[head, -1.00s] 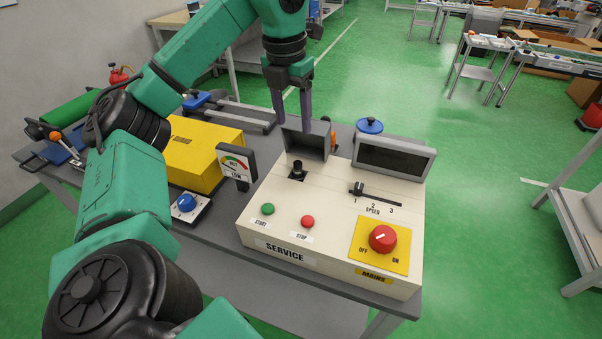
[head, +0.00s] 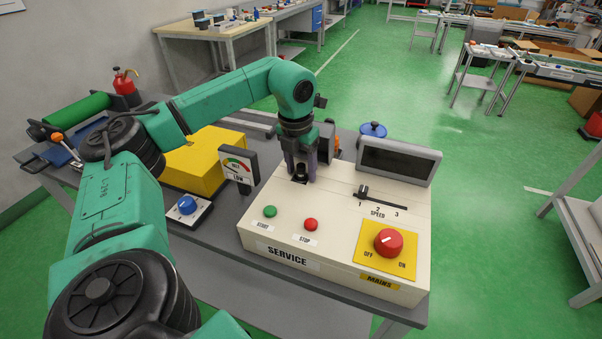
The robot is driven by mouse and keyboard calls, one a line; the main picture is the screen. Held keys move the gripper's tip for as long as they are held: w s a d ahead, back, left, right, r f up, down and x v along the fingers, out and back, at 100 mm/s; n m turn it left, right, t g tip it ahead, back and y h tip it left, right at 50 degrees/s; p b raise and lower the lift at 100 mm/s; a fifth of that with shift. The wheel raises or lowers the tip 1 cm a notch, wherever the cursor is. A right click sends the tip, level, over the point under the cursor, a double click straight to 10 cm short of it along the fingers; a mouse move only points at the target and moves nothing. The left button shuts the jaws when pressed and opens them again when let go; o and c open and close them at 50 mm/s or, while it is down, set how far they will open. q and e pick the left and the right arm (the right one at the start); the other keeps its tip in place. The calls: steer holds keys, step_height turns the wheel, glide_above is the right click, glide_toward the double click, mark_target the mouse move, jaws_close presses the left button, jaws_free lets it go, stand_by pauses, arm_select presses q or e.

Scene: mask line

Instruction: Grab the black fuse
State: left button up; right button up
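The black fuse (head: 299,172) stands upright in its socket at the back left of the cream SERVICE panel (head: 330,215) in the head view. My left gripper (head: 301,173) points down over it, with one finger on each side of the fuse. The fingers look apart, about as far as before, and I see no clear sign that they press on the fuse. The upper part of the fuse is partly hidden between the fingers. My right gripper is not in view.
The grey open cover (head: 325,145) stands just behind the fuse. A dark display (head: 398,160) is to its right, and the speed slider (head: 363,192) and red mains knob (head: 388,242) are on the panel. A gauge (head: 238,166) stands to the left.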

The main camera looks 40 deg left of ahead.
arm_select(q)
jaws_close()
steer(key=shift+r, duration=0.15)
